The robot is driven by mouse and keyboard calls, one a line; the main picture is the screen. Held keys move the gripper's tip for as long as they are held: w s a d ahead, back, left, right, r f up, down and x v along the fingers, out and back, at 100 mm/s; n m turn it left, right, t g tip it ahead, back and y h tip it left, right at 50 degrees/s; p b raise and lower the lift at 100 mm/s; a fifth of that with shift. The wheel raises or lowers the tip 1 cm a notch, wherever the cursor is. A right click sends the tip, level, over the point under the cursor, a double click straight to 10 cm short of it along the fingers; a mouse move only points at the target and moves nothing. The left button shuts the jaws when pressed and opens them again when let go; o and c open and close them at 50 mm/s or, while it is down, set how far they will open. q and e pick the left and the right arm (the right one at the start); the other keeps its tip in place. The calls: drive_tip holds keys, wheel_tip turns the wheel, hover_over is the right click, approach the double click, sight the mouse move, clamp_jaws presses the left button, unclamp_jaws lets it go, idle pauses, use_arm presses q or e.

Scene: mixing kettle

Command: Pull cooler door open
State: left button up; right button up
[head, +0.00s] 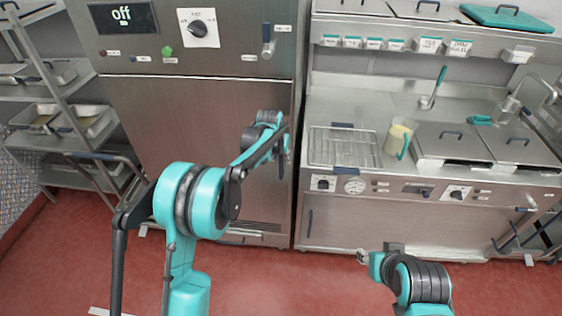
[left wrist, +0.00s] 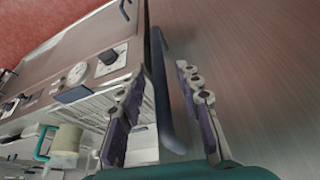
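The cooler is the tall steel cabinet with an "off" display at the left of the head view. Its door (head: 160,115) looks shut. In the left wrist view the door (left wrist: 245,70) fills the right side. A dark bar handle (left wrist: 167,100) runs along its edge, between the fingers of my left gripper (left wrist: 160,72). The fingers are apart, with gaps beside the bar.
A steel counter (head: 370,215) stands right of the cooler, with a wire rack (head: 342,148), a jug (head: 398,137) and lidded wells (head: 450,142). A shelf rack with trays (head: 85,122) stands at the left. The red floor (head: 300,285) in front is clear.

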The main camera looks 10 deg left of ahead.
use_arm(q)
drive_tip(key=shift+x, duration=1)
clamp_jaws()
